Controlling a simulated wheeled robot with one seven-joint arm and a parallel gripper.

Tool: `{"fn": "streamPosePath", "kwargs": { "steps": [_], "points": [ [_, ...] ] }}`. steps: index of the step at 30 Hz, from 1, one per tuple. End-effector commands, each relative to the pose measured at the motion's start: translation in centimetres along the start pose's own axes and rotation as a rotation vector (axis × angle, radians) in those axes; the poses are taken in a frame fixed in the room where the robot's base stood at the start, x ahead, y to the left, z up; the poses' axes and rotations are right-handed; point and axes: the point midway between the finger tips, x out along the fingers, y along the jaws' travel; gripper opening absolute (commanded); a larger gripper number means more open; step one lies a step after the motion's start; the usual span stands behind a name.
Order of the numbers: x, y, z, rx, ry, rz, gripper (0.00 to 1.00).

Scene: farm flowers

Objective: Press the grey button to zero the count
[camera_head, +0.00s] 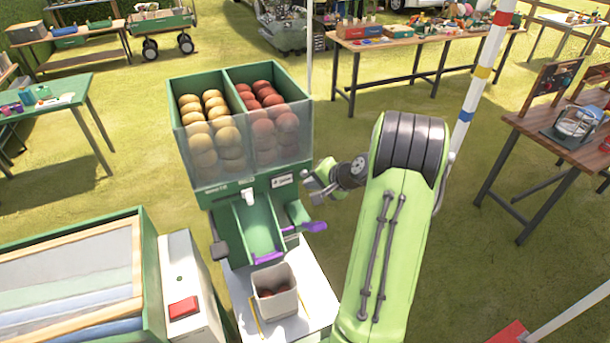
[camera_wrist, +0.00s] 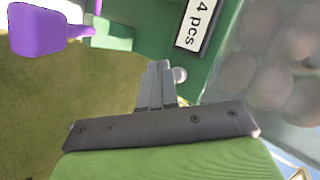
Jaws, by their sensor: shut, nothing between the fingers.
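The green dispenser (camera_head: 238,195) stands left of my arm in the head view, with two clear-fronted bins of yellow and red round produce. My gripper (camera_head: 309,183) is shut and empty at the dispenser's right side, close to its label. In the wrist view my gripper's closed fingers (camera_wrist: 159,68) point at the dispenser's green panel, below a white "4 pcs" label (camera_wrist: 196,25). A small round light-grey knob, seemingly the grey button (camera_wrist: 180,74), shows right beside the fingertips. I cannot tell whether they touch. In the head view I cannot make the button out.
Purple levers (camera_head: 305,227) stick out below my gripper. A box (camera_head: 276,303) with dark red produce inside stands under the chute. A white unit with a red button (camera_head: 183,307) is at lower left. A striped pole (camera_head: 483,72) rises right of my arm.

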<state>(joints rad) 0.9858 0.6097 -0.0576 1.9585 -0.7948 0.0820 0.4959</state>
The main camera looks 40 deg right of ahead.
Motion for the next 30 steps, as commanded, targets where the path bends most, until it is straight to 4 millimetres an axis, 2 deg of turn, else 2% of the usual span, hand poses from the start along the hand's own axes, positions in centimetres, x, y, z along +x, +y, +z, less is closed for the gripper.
{"fn": "streamPosePath", "kwargs": {
  "steps": [30],
  "points": [
    [0.87,-0.66,-0.62,0.000,-0.001,0.000,0.00]
  ]
}}
